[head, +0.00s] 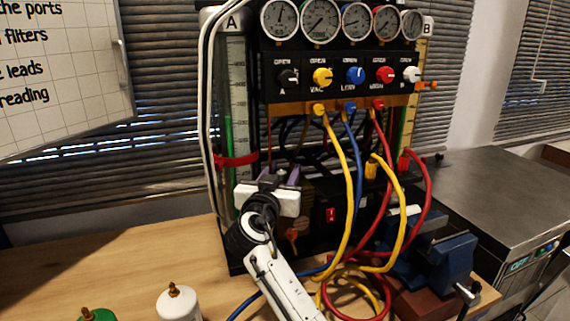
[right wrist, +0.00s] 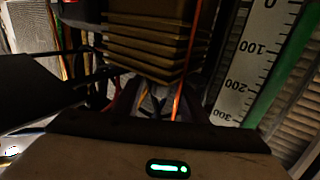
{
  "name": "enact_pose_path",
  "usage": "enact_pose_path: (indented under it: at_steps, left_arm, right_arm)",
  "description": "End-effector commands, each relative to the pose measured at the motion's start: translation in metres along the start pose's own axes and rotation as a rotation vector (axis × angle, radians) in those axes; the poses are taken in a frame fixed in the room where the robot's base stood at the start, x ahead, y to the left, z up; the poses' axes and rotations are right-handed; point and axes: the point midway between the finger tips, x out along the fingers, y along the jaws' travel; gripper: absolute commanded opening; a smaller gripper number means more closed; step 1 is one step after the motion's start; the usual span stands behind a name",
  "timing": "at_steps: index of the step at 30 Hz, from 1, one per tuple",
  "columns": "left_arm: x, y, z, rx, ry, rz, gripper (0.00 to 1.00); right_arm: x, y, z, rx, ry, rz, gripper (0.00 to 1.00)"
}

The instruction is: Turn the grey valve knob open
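The gauge rig has a row of valve knobs under its dials. The leftmost knob (head: 288,77), above the letter A, looks dark grey to black and is the likeliest grey one; its exact setting is hard to read. Beside it are a yellow knob (head: 322,77), a blue knob (head: 354,75), a red knob (head: 385,75) and a white knob (head: 411,75). My right gripper (head: 279,176) is well below the knobs, at the rig's lower left front, touching none of them. Its fingers (right wrist: 157,106) stand apart with nothing visible between them. My left gripper is out of view.
Yellow, blue and red hoses (head: 347,190) hang in front of the rig, right of my arm. A blue vise (head: 445,258) stands at right. A white canister (head: 178,303) stands at the front left. A numbered scale (right wrist: 246,75) is close in the right wrist view.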

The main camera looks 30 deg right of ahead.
Motion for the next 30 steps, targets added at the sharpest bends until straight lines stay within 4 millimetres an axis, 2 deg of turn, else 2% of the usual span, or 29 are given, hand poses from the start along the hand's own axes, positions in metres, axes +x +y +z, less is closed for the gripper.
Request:
enact_pose_path:
  at_steps: [3, 6, 16, 23, 30]
  left_arm:
    - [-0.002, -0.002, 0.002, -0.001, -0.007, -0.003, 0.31]
    - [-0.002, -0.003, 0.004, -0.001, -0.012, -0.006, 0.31]
    - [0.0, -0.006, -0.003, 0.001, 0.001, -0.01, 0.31]
    - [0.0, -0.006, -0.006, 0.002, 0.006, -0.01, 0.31]
    - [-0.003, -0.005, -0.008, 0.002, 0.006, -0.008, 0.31]
  right_arm:
    - [0.016, 0.0, -0.001, -0.003, 0.002, 0.001, 0.39]
    - [0.023, 0.0, 0.0, 0.0, 0.0, 0.0, 0.39]
    - [0.027, 0.0, 0.0, 0.001, 0.0, 0.0, 0.39]
    - [0.026, 0.0, 0.0, 0.0, 0.0, 0.0, 0.0]
    - [0.027, -0.002, 0.001, -0.002, -0.005, -0.079, 0.0]
